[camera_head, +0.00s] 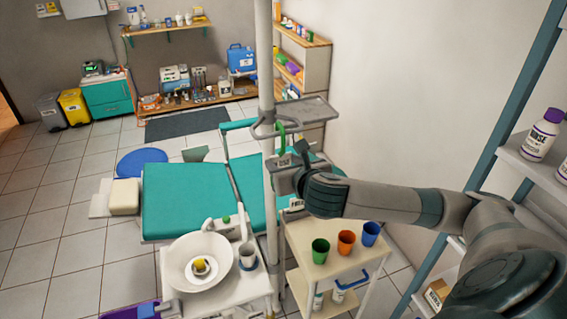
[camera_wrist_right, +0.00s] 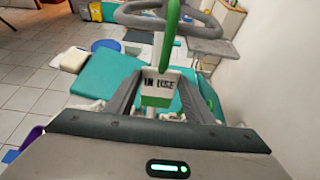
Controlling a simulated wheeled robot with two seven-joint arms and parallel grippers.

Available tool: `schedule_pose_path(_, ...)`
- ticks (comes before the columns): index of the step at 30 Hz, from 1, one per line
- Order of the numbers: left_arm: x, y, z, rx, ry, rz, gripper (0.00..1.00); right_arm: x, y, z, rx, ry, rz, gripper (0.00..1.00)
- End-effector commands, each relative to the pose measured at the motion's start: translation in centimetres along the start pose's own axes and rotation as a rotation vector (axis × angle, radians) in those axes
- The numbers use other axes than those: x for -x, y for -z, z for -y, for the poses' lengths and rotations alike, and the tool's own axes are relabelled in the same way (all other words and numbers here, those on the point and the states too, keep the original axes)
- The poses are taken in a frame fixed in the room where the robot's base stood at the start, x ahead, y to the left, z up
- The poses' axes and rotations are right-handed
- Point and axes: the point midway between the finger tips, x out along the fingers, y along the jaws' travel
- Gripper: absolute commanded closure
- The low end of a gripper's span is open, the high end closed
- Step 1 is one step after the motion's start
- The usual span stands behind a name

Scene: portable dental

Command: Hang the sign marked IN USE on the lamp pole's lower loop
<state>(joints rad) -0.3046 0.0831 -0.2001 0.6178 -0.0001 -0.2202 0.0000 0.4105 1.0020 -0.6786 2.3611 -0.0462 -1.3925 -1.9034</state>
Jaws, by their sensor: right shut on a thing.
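The sign marked IN USE (camera_wrist_right: 158,85) is a small white and green plate. My right gripper (camera_wrist_right: 160,78) is shut on it, with a finger at each side. A green curved hanger (camera_wrist_right: 173,25) rises above the sign; it also shows in the head view (camera_head: 281,138). The pale lamp pole (camera_head: 266,60) stands upright left of my right gripper (camera_head: 287,162). A grey loop (camera_head: 262,130) is on the pole, beside a small grey tray. The green hanger overlaps this loop in both views; I cannot tell whether it hooks over it. My left gripper is not in view.
The teal dental chair (camera_head: 195,200) lies behind the pole. A basin (camera_head: 185,270) stands at the lower left. Green, orange and blue cups stand on a trolley (camera_head: 335,245) below my right arm. A shelf with a bottle (camera_head: 543,135) is at the right.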

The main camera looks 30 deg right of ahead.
Motion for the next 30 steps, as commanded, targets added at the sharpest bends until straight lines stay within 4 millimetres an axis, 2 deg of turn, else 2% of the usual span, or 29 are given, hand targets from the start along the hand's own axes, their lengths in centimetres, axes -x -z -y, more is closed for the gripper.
schedule_pose_path(14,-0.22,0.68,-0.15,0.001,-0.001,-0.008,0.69,-0.27,0.24,0.10,0.000,0.000,0.001,0.74)
schedule_pose_path(15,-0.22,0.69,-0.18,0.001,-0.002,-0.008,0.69,-0.27,0.24,0.10,0.000,0.000,0.001,0.50)
schedule_pose_path(18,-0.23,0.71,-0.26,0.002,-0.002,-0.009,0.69,-0.27,0.24,0.10,0.000,0.000,0.001,0.30)
schedule_pose_path(30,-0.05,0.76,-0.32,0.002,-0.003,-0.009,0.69,-0.27,0.09,0.16,0.000,0.000,0.000,0.30)
